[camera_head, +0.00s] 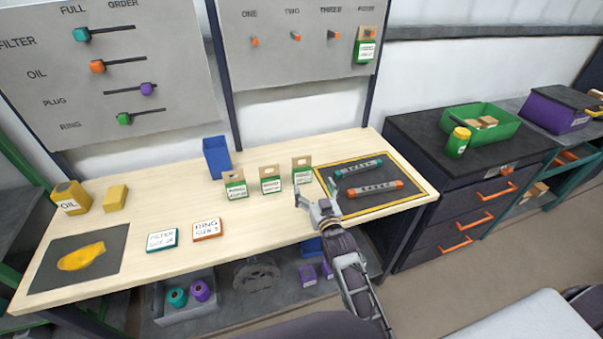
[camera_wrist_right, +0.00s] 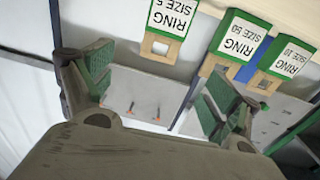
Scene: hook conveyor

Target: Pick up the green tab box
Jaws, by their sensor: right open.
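Three small boxes with green bands, white labels and tan hanging tabs stand in a row on the table: left (camera_head: 236,188), middle (camera_head: 270,181) and right (camera_head: 302,172). A similar green tab box (camera_head: 365,50) hangs under FOUR on the panel. My right gripper (camera_head: 322,209) is open and empty, in front of the right box and apart from it. The right wrist view is upside down; there, the RING SIZE 5 box (camera_wrist_right: 172,18) lies beyond the fingers (camera_wrist_right: 155,92). The other two boxes, RING SIZE 50 (camera_wrist_right: 240,38) and RING SIZE 10 (camera_wrist_right: 290,55), are farther right. My left gripper is out of view.
A blue bin (camera_head: 217,157) stands behind the boxes. A dark tray (camera_head: 405,178) with two labelled tubes lies right of my right gripper. The hook panel (camera_head: 290,70) rises behind the table.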

